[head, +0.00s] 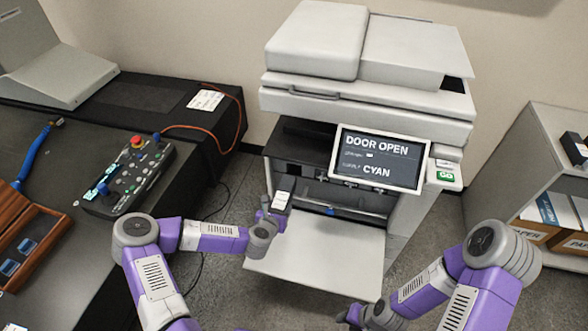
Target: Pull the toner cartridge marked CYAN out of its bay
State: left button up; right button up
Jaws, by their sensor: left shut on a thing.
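The printer (365,100) stands at the back with its front door (318,258) folded down flat. Its screen (380,158) reads DOOR OPEN and CYAN. My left gripper (270,214) is at the left side of the open bay (318,185), above the door. It is shut on a small dark toner cartridge with a pale label (281,200); the label's marking is too small to read. How far the cartridge sits in the bay is unclear. My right gripper (350,316) is low, in front of the door's right corner, apart from the printer; its jaws are not clear.
A dark bench (70,240) at left carries a control box (128,178) with a red button, and a brown wooden case (28,245). An orange cable (236,125) hangs off the bench. A shelf unit (510,150) with paper boxes stands at right.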

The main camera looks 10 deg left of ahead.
pick_arm(q)
jog(key=shift+p+v, duration=0.85)
jog(key=shift+v, duration=1.05)
